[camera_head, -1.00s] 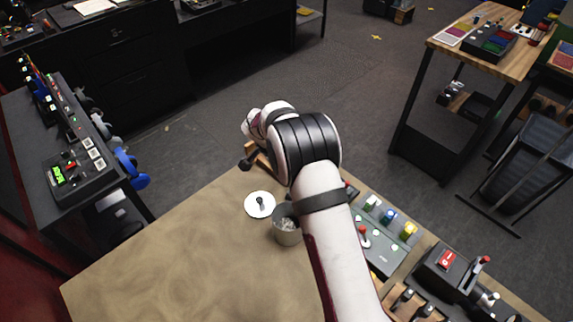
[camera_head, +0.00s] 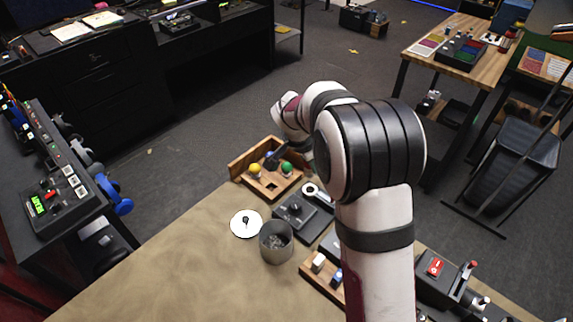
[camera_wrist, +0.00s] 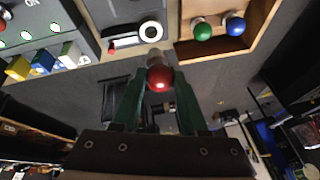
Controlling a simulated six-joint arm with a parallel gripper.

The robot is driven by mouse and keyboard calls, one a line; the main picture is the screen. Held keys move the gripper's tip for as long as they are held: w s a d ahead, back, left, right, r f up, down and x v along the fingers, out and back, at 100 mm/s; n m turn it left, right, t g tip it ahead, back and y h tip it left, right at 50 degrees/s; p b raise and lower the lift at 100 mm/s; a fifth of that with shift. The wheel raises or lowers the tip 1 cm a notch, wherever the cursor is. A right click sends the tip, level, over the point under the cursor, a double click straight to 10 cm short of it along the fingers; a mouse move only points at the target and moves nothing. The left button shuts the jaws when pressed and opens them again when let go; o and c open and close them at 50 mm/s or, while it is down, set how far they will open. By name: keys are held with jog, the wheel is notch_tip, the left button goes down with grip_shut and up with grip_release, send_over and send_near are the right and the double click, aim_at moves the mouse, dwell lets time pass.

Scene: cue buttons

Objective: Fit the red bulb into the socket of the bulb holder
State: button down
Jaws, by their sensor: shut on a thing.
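My gripper (camera_wrist: 160,92) shows two green fingers in the wrist view, shut on the red bulb (camera_wrist: 160,78). The bulb's red dome faces the camera and its pale base points away. A dark box with a knob (camera_head: 296,212) and a white ring (camera_head: 312,190) stands just in front of the tray. The white ring also shows in the wrist view (camera_wrist: 151,22), just beyond the bulb. I cannot tell whether this is the bulb holder.
A grey cup (camera_head: 276,250) and a white disc (camera_head: 236,225) stand nearby. Control boxes line the table's right side. The table's left part (camera_head: 180,270) is bare.

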aim_at(309, 170)
jog(key=shift+s+d+r, duration=0.2)
jog(key=shift+d+r, duration=0.1)
jog(key=shift+d, duration=0.2)
jog(key=f, duration=0.1)
jog(key=w+f, duration=0.1)
jog(key=f, duration=0.1)
jog(key=shift+w+a+f, duration=0.1)
jog(key=shift+w+a, duration=0.05)
jog(key=shift+f, duration=1.65)
jog(key=shift+f, duration=1.55)
dwell(0.9)
jog(key=shift+c, duration=1.8)
grip_release()
